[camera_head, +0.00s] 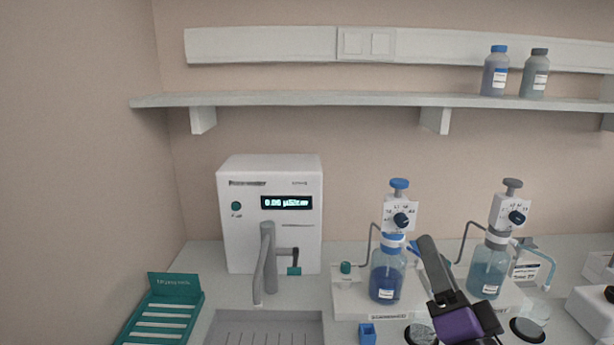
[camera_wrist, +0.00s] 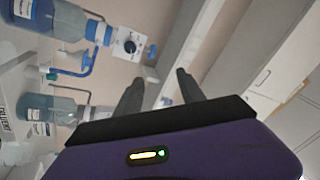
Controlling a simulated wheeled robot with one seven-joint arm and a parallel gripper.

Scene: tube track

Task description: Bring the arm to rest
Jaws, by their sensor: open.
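My gripper (camera_head: 425,245) is in the lower right of the head view, raised in front of the bench, with its purple body below the dark fingers. In the wrist view the two dark fingers of my gripper (camera_wrist: 160,88) stand apart, with nothing between them. A bottle of blue liquid with a dispenser top (camera_head: 388,272) is just left of the fingers in the head view. A second dispenser bottle (camera_head: 489,266) is to their right. I cannot tell the exact gap between the fingers and the bottles.
A white water unit (camera_head: 270,210) with a grey spout stands over a sink (camera_head: 262,322). A green rack (camera_head: 165,308) is at the lower left. A wall shelf (camera_head: 330,99) bears two bottles (camera_head: 495,72). A small blue block (camera_head: 367,334) and round dark-rimmed dishes (camera_head: 527,330) are near the front.

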